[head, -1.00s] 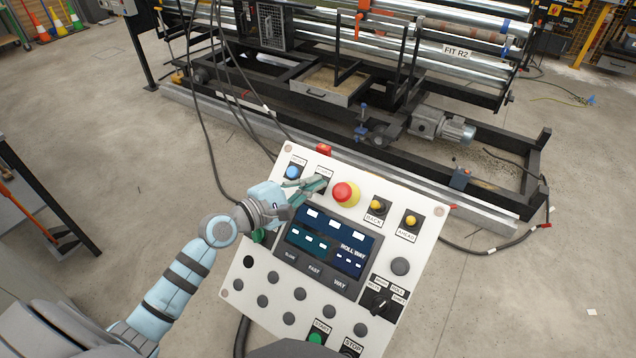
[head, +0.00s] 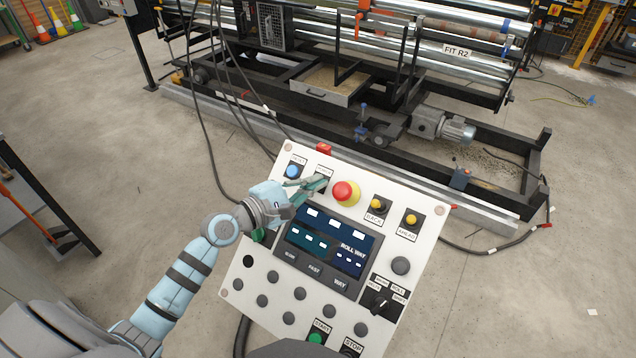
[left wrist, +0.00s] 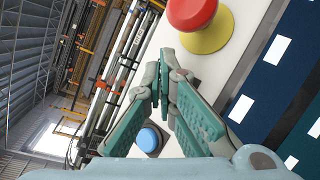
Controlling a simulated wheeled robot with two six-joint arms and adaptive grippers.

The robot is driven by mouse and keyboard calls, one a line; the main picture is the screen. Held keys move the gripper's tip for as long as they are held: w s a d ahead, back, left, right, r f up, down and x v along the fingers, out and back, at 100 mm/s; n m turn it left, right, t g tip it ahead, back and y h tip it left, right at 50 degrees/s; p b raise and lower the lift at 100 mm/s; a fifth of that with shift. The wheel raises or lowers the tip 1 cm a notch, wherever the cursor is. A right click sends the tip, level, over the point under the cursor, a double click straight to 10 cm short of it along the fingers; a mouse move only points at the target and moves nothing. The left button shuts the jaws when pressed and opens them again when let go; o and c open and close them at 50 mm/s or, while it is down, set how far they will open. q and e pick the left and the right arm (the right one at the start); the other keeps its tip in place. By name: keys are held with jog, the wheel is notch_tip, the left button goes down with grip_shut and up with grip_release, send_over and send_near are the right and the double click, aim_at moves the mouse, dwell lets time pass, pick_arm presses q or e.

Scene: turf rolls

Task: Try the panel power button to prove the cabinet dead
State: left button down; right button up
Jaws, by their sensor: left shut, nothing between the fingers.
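The white control panel (head: 268,252) stands tilted in front of me in the head view. Its screen (head: 322,268) is lit and reads ROLL WAY. My left gripper (head: 322,184) is shut and empty, with its tips at the panel's top row, over a black switch plate (head: 322,178) between the blue button (head: 292,172) and the red emergency stop (head: 345,192). The fingers hide the button on that plate; I cannot tell whether they touch it. In the left wrist view, the shut fingertips (left wrist: 160,62) lie between the blue button (left wrist: 148,139) and the emergency stop (left wrist: 192,10).
Yellow BACK (head: 376,204) and AHEAD (head: 411,220) knobs sit right of the emergency stop. A selector (head: 379,303) and a green START button (head: 316,338) are lower down. The roller machine (head: 400,120) stands behind the panel. Cables hang left of it.

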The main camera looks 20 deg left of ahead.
pick_arm(q)
jog(key=shift+w+d+f+b, duration=0.1)
jog(key=shift+w+f+b, duration=0.2)
jog(key=shift+f, duration=0.15)
dwell(0.7)
jog(key=shift+r, duration=0.1)
jog(key=shift+s+r+p, duration=0.35)
jog(key=shift+r+p, duration=0.2)
jog(key=shift+p, duration=0.3)
jog(key=shift+s+r, duration=0.1)
jog(key=shift+s, duration=0.1)
